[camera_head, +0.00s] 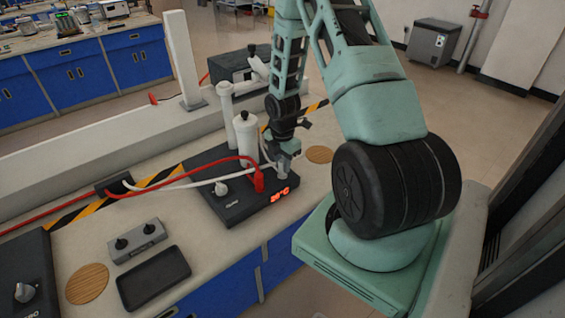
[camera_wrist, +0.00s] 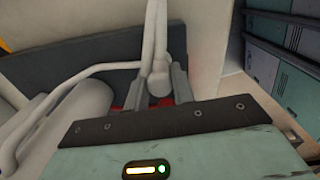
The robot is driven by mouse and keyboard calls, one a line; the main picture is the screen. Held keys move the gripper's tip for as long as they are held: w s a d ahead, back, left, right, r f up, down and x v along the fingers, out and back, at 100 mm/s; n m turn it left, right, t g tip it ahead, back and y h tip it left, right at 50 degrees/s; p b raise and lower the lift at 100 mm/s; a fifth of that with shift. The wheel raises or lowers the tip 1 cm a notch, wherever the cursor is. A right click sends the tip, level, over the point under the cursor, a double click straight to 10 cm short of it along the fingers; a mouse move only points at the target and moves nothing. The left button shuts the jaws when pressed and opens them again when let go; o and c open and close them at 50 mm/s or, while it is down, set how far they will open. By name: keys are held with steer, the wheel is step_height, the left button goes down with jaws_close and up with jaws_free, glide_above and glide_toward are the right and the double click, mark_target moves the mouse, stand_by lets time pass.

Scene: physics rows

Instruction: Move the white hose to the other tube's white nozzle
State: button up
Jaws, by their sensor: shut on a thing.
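My gripper (camera_head: 284,163) is low over the right part of a black heater unit (camera_head: 228,202). In the wrist view my gripper (camera_wrist: 161,92) is shut on the end of the white hose (camera_wrist: 159,84). The hose (camera_head: 180,184) runs left from there across the unit. A white vessel (camera_head: 245,138) with a black top stands just left of my gripper, and a taller white tube (camera_head: 227,112) stands behind it. Its white nozzle is hard to make out. Part of a large white tube (camera_wrist: 75,112) shows left of my fingers in the wrist view.
A red hose (camera_head: 190,166) arches over the unit and ends in a red connector (camera_head: 258,180) beside my gripper. A grey switch box (camera_head: 137,241) and a black tray (camera_head: 153,279) lie at front left. A round wooden mat (camera_head: 319,155) lies on the right.

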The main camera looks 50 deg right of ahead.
steer(key=shift+f, duration=0.15)
steer(key=o, duration=1.5)
steer(key=shift+r+p, duration=3.1)
steer(key=shift+r, duration=0.45)
steer(key=shift+f, duration=0.1)
